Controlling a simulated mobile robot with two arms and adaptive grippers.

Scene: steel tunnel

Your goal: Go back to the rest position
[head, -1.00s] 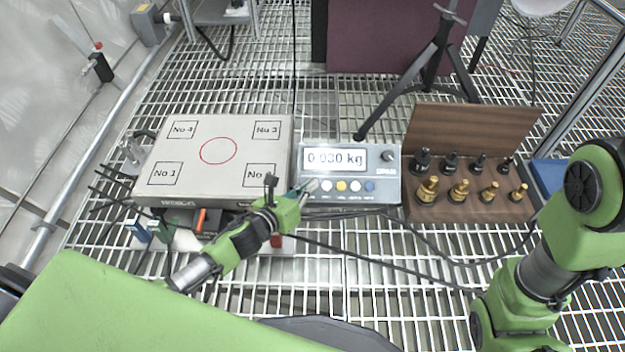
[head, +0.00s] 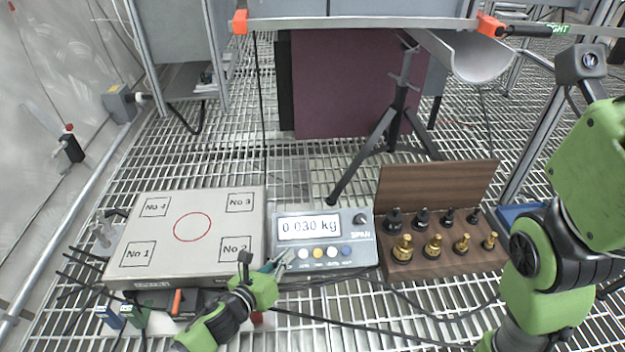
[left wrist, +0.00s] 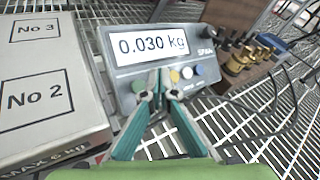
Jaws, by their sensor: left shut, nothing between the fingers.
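My left gripper (head: 280,262) is near the front left corner of the scale's display unit (head: 367,247), by its row of buttons. In the left wrist view its two teal fingers (left wrist: 158,92) converge in front of the display unit (left wrist: 122,78), with nothing held between them. The display reads 0.030 kg. The white weighing platform (head: 190,265) with a red circle and corner labels No 1 to No 4 lies left of the gripper. My right arm rises at the right edge of the head view; its gripper is out of sight.
A wooden weight box (head: 437,185) with several black and brass weights stands right of the display. Black cables run over the grating floor. A tripod (head: 398,110) and a maroon panel (head: 340,85) stand behind. A rail with orange ends (head: 365,24) spans the back.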

